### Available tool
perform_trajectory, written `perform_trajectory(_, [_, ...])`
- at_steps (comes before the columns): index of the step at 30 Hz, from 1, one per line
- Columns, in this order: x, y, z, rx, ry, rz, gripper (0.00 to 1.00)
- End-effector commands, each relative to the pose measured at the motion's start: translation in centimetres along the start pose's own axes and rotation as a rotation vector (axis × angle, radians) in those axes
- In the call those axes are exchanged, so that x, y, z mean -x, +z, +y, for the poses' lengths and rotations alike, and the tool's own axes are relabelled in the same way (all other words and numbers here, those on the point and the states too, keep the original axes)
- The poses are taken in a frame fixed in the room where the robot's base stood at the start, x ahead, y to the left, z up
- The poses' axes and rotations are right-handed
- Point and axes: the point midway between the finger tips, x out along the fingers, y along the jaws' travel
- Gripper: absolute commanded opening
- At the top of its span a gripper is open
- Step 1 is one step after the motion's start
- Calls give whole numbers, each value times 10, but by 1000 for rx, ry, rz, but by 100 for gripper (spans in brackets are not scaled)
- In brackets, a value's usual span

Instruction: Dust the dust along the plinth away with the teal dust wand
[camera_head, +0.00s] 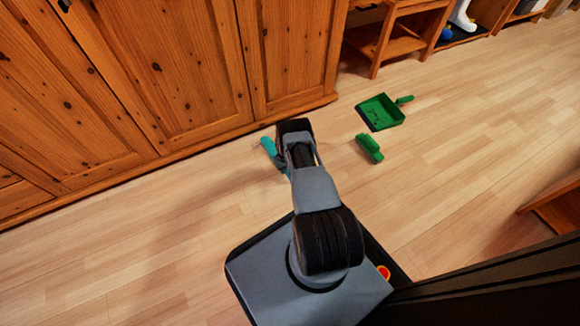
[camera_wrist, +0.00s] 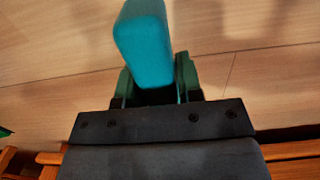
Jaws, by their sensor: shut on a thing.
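The teal dust wand (camera_head: 269,147) shows in the head view just left of my gripper, close to the floor by the wooden cabinet. In the wrist view, the wand's teal end (camera_wrist: 145,45) rises between the fingers of my gripper (camera_wrist: 156,78), which is shut on it. My arm hides much of the wand in the head view. The plinth (camera_head: 150,163) runs along the foot of the pine cabinet (camera_head: 170,75), a short way from the wand. I cannot make out the dust clearly along it.
A green dustpan (camera_head: 383,112) and a green brush (camera_head: 369,147) lie on the floor to the right. An open wooden shelf (camera_head: 400,45) stands behind them. Another wooden piece (camera_head: 556,207) is at the right edge. The floor left along the cabinet is clear.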

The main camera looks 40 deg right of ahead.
Motion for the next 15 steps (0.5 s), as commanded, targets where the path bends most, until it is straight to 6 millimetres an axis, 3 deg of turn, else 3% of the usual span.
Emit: perform_trajectory(15, [-1,0,-32,2,0,-1,5])
